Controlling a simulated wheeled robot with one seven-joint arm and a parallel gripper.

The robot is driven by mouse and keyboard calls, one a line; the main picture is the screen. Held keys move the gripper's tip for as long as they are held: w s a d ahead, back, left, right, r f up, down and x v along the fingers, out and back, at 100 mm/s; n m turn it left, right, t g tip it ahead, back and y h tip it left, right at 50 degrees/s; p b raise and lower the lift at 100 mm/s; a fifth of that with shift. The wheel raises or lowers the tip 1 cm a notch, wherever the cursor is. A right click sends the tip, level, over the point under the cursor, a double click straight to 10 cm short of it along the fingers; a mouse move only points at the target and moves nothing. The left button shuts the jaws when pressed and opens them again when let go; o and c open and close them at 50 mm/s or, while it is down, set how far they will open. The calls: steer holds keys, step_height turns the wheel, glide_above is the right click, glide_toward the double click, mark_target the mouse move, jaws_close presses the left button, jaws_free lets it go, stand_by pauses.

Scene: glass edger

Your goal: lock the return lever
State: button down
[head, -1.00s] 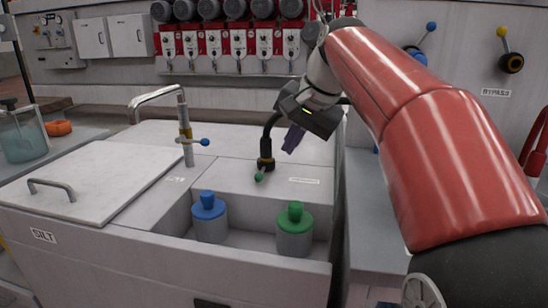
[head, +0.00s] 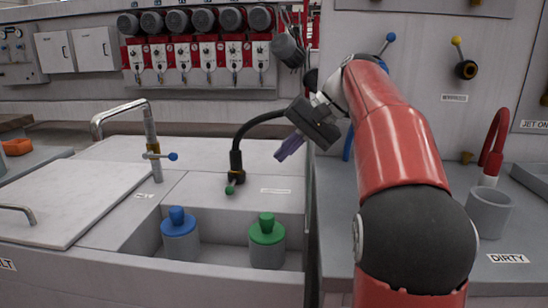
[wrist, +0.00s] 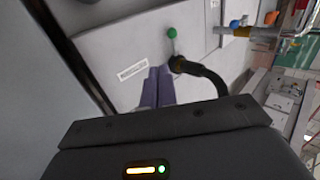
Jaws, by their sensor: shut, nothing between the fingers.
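A small lever with a green knob (head: 229,189) sits at the foot of a black curved hose (head: 237,160) on the white cabinet top. In the wrist view the green knob (wrist: 172,33) lies just beyond my fingers. A blue-knobbed lever (head: 172,156) sits on the steel spout post to the left. The small labels near both levers are too blurred to read, so I cannot tell which is the return lever. My gripper (head: 280,156) has purple fingers, shut and empty, right of and above the green-knobbed lever, apart from it. The fingers also show in the wrist view (wrist: 158,75).
A blue-topped canister (head: 180,240) and a green-topped canister (head: 267,245) stand in the front recess. A steel spout (head: 120,112) rises at left. A grey cup (head: 489,212) and red hose stand right, near a DIRTY label. The cabinet top between is clear.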

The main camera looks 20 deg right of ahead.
mark_target(231, 186)
steer(key=b+x, duration=0.1)
steer(key=x, duration=0.6)
steer(key=shift+a+f, duration=0.2)
steer(key=shift+f, duration=0.05)
steer(key=a, duration=0.1)
steer(key=w+a, duration=0.1)
steer(key=a, duration=0.1)
steer(key=shift+w+f, duration=0.15)
steer(key=shift+f, duration=0.25)
steer(key=shift+w+a+f, duration=0.1)
steer(key=shift+w+a, duration=0.1)
steer(key=shift+a, duration=0.25)
steer(key=shift+a+m+t, duration=0.5)
steer(key=shift+m, duration=0.2)
steer(key=shift+a+m+t+h, duration=0.45)
steer(key=shift+m+t+h, duration=0.05)
steer(key=shift+m, duration=0.2)
steer(key=m, duration=0.1)
steer(key=a+m+t+h, duration=0.1)
steer(key=shift+w+a+m+p, duration=0.15)
steer(key=shift+m+p, duration=0.15)
steer(key=shift+w+a, duration=0.2)
steer(key=shift+a, duration=0.15)
